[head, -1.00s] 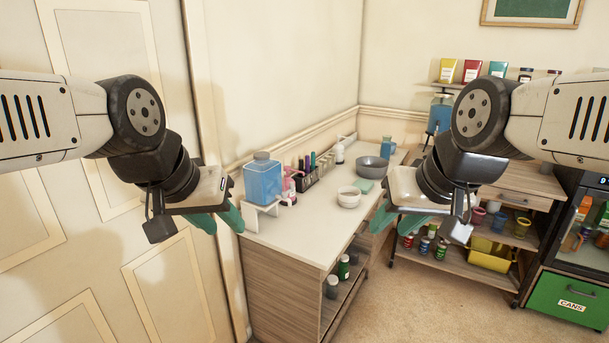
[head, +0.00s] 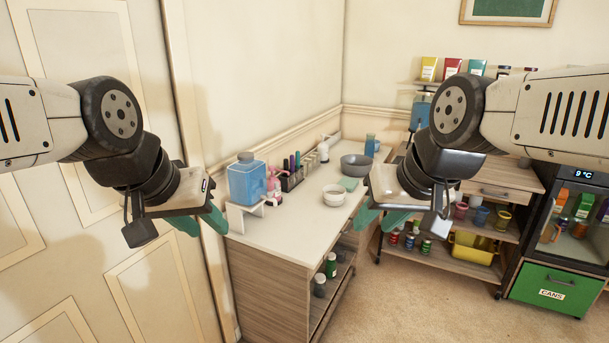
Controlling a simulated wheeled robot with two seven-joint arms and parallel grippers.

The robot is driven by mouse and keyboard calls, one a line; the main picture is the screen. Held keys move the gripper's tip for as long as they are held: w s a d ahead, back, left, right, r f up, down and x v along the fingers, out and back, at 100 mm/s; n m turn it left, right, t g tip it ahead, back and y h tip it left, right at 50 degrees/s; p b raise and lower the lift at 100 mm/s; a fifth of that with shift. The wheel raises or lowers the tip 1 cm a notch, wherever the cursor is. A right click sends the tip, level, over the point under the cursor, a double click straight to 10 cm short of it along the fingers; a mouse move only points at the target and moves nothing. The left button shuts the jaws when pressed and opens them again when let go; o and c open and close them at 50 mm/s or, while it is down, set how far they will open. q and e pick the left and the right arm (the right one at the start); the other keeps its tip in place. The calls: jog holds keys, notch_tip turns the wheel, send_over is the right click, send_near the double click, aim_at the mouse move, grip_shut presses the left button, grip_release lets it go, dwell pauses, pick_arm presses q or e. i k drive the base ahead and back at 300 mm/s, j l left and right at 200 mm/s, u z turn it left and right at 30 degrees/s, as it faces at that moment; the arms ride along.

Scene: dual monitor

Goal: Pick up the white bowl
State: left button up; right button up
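The white bowl (head: 334,196) sits upright on the pale counter (head: 290,228), near its right front edge. My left gripper (head: 207,222) is left of the counter, in front of the wall, with green fingers angled down; it appears empty. My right gripper (head: 380,221) is to the right of the bowl in the picture, nearer the camera, and also appears empty. Neither gripper touches the bowl. Each shows two green fingertips with a gap between them.
A grey bowl (head: 356,167) and a green cloth (head: 348,184) lie behind the white bowl. A blue water container (head: 246,182) on a stand, a pink bottle (head: 273,184) and a marker rack (head: 293,177) line the wall. A shelf cart (head: 462,258) and a fridge (head: 567,235) stand right.

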aim_at(334, 196)
jog(key=i+l+u, duration=0.4)
jog(key=l, duration=0.2)
jog(key=i+l+u, duration=0.4)
jog(key=l, duration=0.3)
jog(key=i+l+u, duration=0.2)
jog(key=l, duration=0.15)
jog(key=k, duration=0.05)
